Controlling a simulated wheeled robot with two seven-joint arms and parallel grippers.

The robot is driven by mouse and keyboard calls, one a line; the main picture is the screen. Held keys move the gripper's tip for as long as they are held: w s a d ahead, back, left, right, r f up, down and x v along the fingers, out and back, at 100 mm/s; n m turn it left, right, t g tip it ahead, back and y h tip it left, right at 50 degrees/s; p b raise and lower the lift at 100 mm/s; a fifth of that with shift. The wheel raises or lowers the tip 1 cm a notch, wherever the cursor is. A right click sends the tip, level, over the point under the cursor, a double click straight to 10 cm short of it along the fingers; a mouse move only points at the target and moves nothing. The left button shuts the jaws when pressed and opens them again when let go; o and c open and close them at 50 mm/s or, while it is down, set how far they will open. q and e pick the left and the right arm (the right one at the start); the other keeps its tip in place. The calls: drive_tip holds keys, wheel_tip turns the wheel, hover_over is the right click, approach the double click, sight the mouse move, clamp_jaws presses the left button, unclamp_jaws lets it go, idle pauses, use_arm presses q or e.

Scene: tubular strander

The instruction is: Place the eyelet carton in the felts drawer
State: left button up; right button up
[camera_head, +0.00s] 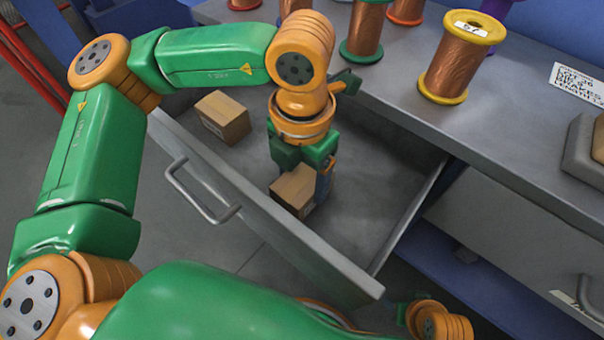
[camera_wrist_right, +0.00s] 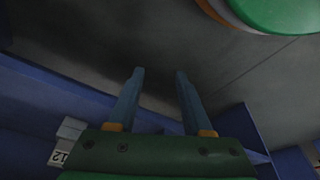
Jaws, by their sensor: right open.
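The open grey drawer (camera_head: 255,208) holds two brown cartons. One carton (camera_head: 224,117) stands near its left end with a small label that I cannot read. The other carton (camera_head: 292,191) is at my left gripper (camera_head: 308,186), low inside the drawer. One blue finger shows against that carton's right side; the other finger is hidden, so its grip is unclear. I cannot read which carton is the eyelet one. My right gripper (camera_wrist_right: 154,72) is open and empty over the floor in the right wrist view.
The grey bench top (camera_head: 490,125) above the drawer carries several copper spools, including a yellow-flanged one (camera_head: 458,60), and a label card (camera_head: 579,86). A closed drawer with a handle (camera_head: 582,296) is at the right. The open drawer's right part is clear.

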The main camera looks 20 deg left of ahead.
sight(302, 179)
use_arm(q)
drive_tip(key=o, duration=0.4)
drive_tip(key=shift+c, duration=0.2)
wheel_tip(302, 179, up, 12)
drive_tip(key=p, duration=0.4)
use_arm(e)
drive_tip(key=s+f, duration=0.3)
drive_tip(key=f, duration=0.6)
drive_tip(key=shift+s+d+g, duration=0.3)
drive_tip(key=shift+d+g, duration=0.1)
drive_tip(key=shift+d, duration=0.05)
use_arm(q)
drive_tip(key=shift+r, duration=0.1)
